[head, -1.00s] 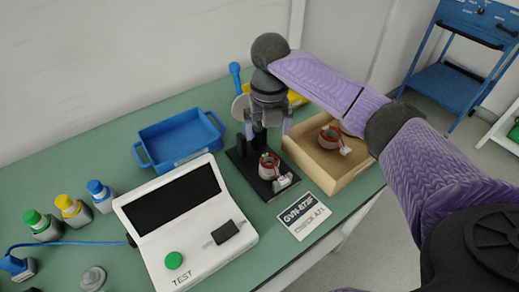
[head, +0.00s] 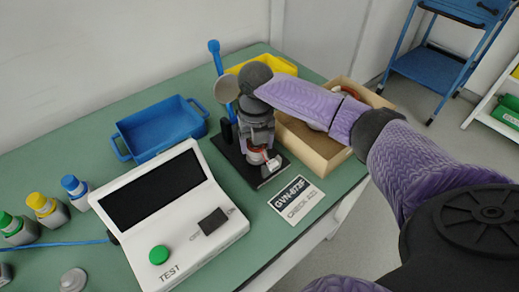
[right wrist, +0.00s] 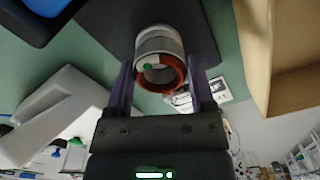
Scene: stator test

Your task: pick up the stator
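The stator (head: 257,157), a ring with red-brown windings and a pale collar, is on the black stand (head: 226,149) and partly hidden by my right gripper in the head view. My right gripper (head: 258,146) is directly over it, pointing down. In the right wrist view, the stator (right wrist: 160,68) lies between the two fingers of my right gripper (right wrist: 161,72), which are spread on either side of it; I cannot tell whether they touch it. My left gripper is not in view.
A wooden box (head: 318,151) stands right of the stand, partly behind my right arm. A white tester (head: 205,222) with a green button stands left. A blue tray (head: 160,131), a yellow bin (head: 284,66) and a label card (head: 297,201) are nearby. Several bottles stand at far left.

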